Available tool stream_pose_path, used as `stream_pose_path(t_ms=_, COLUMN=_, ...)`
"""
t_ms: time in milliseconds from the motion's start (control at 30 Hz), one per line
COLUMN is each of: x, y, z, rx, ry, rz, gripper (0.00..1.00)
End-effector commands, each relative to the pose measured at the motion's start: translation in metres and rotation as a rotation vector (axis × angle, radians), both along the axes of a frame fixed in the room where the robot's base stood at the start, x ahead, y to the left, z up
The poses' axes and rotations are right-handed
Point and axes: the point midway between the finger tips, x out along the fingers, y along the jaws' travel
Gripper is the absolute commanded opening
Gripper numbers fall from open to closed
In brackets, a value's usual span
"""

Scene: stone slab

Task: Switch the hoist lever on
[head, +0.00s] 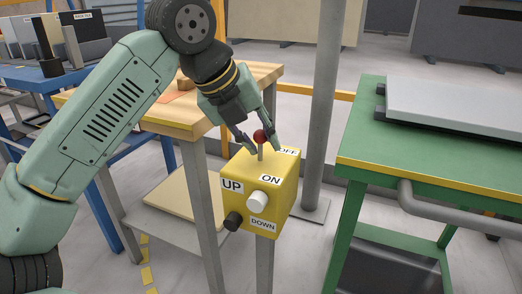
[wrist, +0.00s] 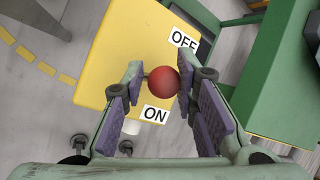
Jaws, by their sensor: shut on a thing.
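The hoist lever is a short grey stem with a red ball knob (head: 260,136) on top of a yellow control box (head: 285,200). ON and OFF labels are on the box's top, OFF at the far side and ON at the near side. The stem looks roughly upright between them. My gripper (head: 261,146) reaches down from above, its fingers either side of the lever and shut on it. In the wrist view the red knob (wrist: 163,81) sits between the purple finger pads, and part of the stem is hidden.
The box's front has a white button (head: 257,201) by UP and a black button (head: 233,221) by DOWN. A wooden-topped bench (head: 190,108) stands close behind left. A green table (head: 440,150) with a grey slab (head: 460,105) is at right. A grey post (head: 322,100) rises behind the box.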

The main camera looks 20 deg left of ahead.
Motion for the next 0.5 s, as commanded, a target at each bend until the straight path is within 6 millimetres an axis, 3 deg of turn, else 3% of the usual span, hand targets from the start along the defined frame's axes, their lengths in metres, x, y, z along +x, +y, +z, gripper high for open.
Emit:
stream_pose_path(t_ms=33, x=-0.003, y=-0.004, z=-0.007, rx=-0.009, ry=-0.051, rz=-0.008, gripper=0.00)
stream_pose_path(t_ms=500, x=-0.022, y=-0.005, z=-0.009, rx=-0.021, ry=-0.416, rz=-0.012, gripper=0.00)
